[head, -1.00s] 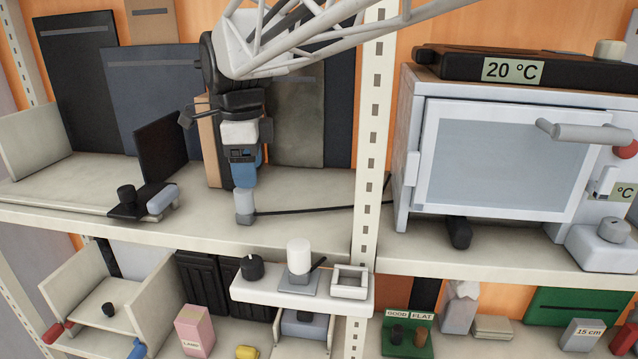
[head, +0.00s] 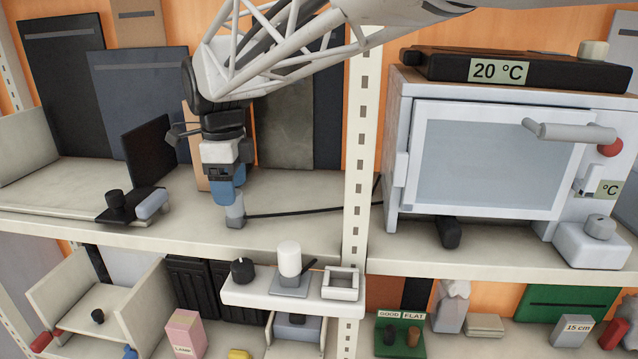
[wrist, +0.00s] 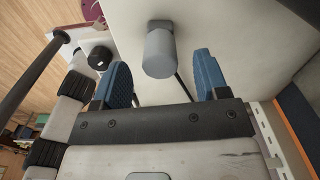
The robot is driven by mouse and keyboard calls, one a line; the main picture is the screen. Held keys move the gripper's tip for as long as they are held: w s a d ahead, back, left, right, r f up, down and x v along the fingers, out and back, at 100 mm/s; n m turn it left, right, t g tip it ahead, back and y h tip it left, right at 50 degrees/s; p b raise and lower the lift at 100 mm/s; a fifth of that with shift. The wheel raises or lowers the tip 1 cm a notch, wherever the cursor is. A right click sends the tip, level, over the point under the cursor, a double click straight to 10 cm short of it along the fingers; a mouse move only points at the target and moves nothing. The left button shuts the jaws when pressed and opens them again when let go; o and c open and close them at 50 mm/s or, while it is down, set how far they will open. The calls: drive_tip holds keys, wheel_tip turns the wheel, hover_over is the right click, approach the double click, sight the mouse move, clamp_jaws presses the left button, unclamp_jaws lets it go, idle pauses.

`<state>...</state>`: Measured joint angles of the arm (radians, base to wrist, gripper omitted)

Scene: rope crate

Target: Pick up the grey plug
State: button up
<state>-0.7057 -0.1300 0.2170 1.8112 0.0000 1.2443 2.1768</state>
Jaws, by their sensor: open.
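The grey plug (head: 235,210) stands on the upper shelf with a dark cable (head: 300,211) running from it to the right. In the wrist view the plug (wrist: 160,56) shows as a grey cylinder with a darker end, between and just beyond the fingertips. My gripper (head: 225,192) points down just above and slightly left of the plug in the head view; its blue fingers overlap the plug's upper part there. The fingers also show in the wrist view (wrist: 163,76), spread apart with a gap on both sides of the plug.
A black bracket with a knob (head: 116,205) and a grey cylinder (head: 152,204) sit left on the same shelf. A white upright post (head: 358,150) and a box-like oven (head: 400,170) stand right. Dark panels (head: 150,95) lean behind. A small ledge (head: 240,292) juts out below.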

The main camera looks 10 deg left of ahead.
sight(234, 208)
drive_tip(key=shift+f, duration=0.1)
drive_tip(key=shift+f, duration=2.5)
drive_tip(key=c, duration=1.2)
